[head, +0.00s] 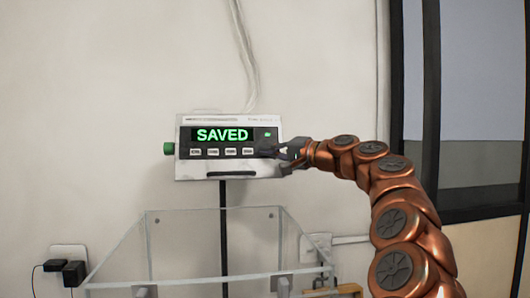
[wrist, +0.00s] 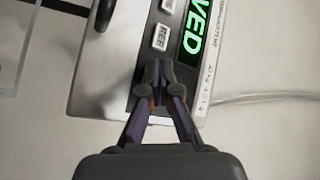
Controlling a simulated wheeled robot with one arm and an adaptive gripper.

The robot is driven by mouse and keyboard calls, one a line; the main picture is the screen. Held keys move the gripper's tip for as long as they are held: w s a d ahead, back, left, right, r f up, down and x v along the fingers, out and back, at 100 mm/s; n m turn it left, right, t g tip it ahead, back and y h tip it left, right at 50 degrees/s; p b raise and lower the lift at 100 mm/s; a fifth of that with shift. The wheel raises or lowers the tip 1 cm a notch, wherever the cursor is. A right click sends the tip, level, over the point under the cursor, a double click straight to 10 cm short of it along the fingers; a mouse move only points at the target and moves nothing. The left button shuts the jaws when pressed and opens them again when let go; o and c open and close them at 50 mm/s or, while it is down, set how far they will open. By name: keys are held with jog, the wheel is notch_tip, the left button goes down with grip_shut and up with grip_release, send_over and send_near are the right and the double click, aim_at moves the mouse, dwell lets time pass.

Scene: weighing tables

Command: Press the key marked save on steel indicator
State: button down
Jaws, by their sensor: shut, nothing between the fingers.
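The steel indicator (head: 228,172) is mounted on a black post in front of the wall. Its display (head: 222,134) reads SAVED in green letters. A row of small keys (head: 213,152) runs below the display; their labels are too small to read in the head view. My gripper (head: 275,150) is shut and empty at the right end of the key row. In the wrist view the gripper's fingertips (wrist: 158,66) are over the key row and hide what is under them; I cannot tell whether they touch. Two keys (wrist: 161,38) show beyond the fingertips, and part of the display (wrist: 193,32).
A clear-walled box (head: 180,255) stands below the indicator, around the post. A green knob (head: 169,149) sticks out of the indicator's left side. Cables (head: 248,60) run up the wall. A black plug (head: 72,272) is in a socket at lower left. A dark-framed window is at right.

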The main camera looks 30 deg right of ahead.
jog(key=shift+s, duration=0.1)
jog(key=shift+s+a+r, duration=0.2)
jog(key=shift+s+a, duration=0.1)
jog(key=shift+s, duration=0.3)
dwell(0.3)
jog(key=s, duration=0.1)
jog(key=s+a+r, duration=0.1)
jog(key=s, duration=0.1)
jog(key=s+b, duration=0.1)
jog(key=shift+s+a+r, duration=0.15)
jog(key=shift+a, duration=0.25)
dwell(0.7)
